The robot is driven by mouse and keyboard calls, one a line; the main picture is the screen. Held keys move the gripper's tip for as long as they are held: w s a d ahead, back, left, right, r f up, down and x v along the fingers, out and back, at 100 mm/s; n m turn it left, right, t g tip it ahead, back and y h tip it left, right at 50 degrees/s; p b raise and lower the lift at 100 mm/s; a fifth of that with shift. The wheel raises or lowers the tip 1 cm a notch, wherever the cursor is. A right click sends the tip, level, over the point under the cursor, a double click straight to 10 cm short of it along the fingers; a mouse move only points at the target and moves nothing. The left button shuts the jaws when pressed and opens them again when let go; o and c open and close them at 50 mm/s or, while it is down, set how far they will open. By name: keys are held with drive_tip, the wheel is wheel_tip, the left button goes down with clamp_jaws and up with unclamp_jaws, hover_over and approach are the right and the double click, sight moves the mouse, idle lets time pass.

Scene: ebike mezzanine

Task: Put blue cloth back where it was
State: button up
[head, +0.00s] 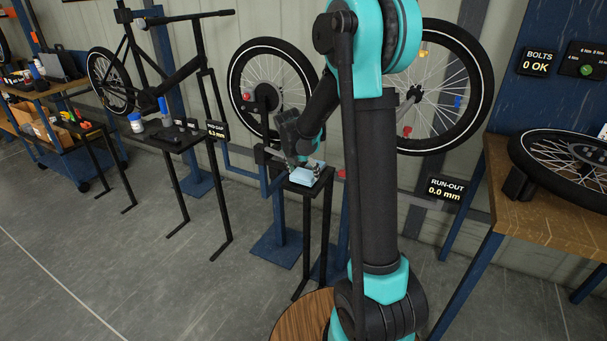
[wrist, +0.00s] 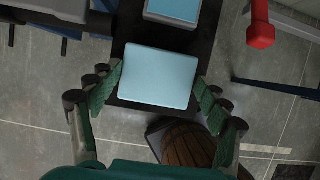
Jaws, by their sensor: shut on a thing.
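The blue cloth (wrist: 160,77) is a flat, light-blue, folded rectangle between the fingers of my gripper (wrist: 157,93) in the wrist view. My gripper is shut on its left and right edges. In the head view, my gripper (head: 303,163) is at the small black stand (head: 312,186), with light blue (head: 304,175) showing at its fingers. A second light-blue piece with a grey rim (wrist: 173,10) lies on the black stand top at the upper edge of the wrist view. I cannot tell whether the held cloth touches the stand.
A red-ended part (wrist: 260,32) stands right of the stand in the wrist view. A wheel (head: 268,88) is mounted behind the stand. A black table (head: 178,140) with small items is to the left; a wooden bench (head: 495,185) with a wheel is to the right.

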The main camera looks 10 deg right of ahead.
drive_tip(key=shift+f, duration=0.35)
drive_tip(key=shift+f, duration=0.1)
drive_tip(key=o, duration=1)
drive_tip(key=v, duration=1.2)
drive_tip(key=s+d+f+m+y, duration=0.1)
drive_tip(key=s+f+m, duration=0.3)
drive_tip(key=s+m, duration=0.4)
drive_tip(key=s+d+f+m+y, duration=0.1)
drive_tip(key=s+d+f+m, duration=0.2)
drive_tip(key=s+m, duration=0.6)
drive_tip(key=s+d+f+m, duration=0.3)
drive_tip(key=s+f+m, duration=0.2)
drive_tip(key=s+m, duration=0.4)
drive_tip(key=shift+s+f+m+y, duration=0.1)
drive_tip(key=shift+m+y, duration=0.3)
drive_tip(key=shift+m, duration=1)
